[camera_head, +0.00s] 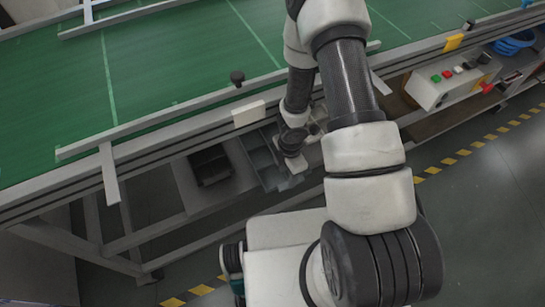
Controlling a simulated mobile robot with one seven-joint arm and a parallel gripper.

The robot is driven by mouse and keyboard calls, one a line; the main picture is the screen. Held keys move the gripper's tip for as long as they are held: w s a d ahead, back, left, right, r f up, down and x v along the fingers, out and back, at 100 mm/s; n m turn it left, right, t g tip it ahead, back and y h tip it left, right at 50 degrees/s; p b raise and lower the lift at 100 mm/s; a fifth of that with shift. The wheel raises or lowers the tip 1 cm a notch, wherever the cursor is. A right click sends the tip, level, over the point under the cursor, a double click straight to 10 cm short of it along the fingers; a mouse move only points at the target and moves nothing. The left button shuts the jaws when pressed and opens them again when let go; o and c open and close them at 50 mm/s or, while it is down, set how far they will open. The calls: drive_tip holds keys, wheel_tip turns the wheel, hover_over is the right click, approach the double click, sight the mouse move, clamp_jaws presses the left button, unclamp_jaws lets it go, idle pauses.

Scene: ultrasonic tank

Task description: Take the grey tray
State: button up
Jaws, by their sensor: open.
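The grey tray (262,160) sits on the lower shelf under the green conveyor. It has divided compartments, and its right side is partly covered by my arm. My gripper (296,163) is at the tray's right side, pointing down below the conveyor's edge. It is open, with nothing visible between its fingers. The fingers are small and partly hidden by my wrist, so I cannot tell whether they touch the tray.
A black tray (211,165) stands left of the grey one on the shelf (180,180). The conveyor's metal side rail (180,128) runs above both. Striped tape (478,144) marks the floor.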

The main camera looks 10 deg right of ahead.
sight(287, 184)
wheel_tip(287, 184, down, 6)
drive_tip(key=b, duration=0.4)
drive_tip(key=shift+f+b, duration=0.15)
drive_tip(key=shift+b, duration=0.25)
clamp_jaws()
